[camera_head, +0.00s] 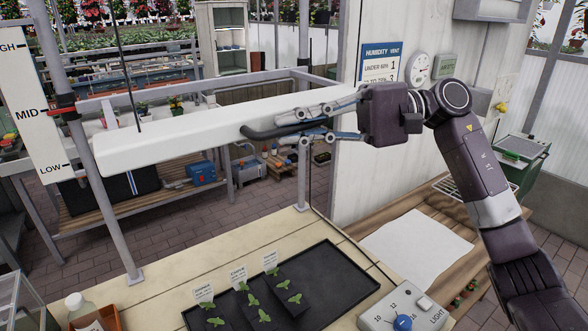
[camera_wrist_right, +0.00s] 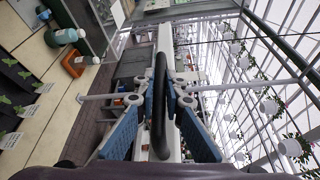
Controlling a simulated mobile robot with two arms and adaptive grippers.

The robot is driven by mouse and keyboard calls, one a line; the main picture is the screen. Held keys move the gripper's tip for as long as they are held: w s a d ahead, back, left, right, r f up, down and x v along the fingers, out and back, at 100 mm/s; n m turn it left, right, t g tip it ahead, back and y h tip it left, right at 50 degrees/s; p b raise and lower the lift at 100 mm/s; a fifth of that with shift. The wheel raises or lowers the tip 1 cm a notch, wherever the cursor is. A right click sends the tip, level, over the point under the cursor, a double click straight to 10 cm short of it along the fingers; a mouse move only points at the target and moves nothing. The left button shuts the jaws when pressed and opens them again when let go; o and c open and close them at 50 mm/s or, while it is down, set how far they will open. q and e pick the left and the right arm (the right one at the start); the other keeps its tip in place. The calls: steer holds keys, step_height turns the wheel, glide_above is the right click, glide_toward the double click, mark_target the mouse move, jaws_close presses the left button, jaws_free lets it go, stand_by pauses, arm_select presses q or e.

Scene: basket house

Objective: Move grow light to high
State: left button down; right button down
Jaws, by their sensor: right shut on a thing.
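The grow light (camera_head: 185,132) is a long white bar hanging on thin wires above the bench in the head view. Its left end is beside the height scale (camera_head: 36,108), level with the part between MID and LOW. A red marker (camera_head: 62,112) on the pole is at MID; the HIGH label is cut by the picture edge. My right gripper (camera_head: 305,121) is shut on the light's black handle (camera_head: 252,132). The right wrist view shows the handle (camera_wrist_right: 158,110) between the blue-padded fingers. My left gripper is not in view.
Below the light, a black tray (camera_head: 335,285) with labelled seedlings stands on the bench (camera_head: 160,287). A control box (camera_head: 403,312) with a blue knob is at the front right. Grey frame bars (camera_head: 225,80) run behind the light.

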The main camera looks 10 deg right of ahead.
step_height(320, 180, up, 13)
steer(key=p, duration=0.3)
steer(key=shift+p, duration=0.4)
steer(key=shift+r, duration=0.2)
steer(key=c, duration=2.2)
jaws_free()
steer(key=shift+c, duration=0.2)
steer(key=shift+o, duration=1.1)
steer(key=shift+d+f, duration=0.1)
steer(key=d, duration=1.2)
steer(key=shift+r, duration=0.45)
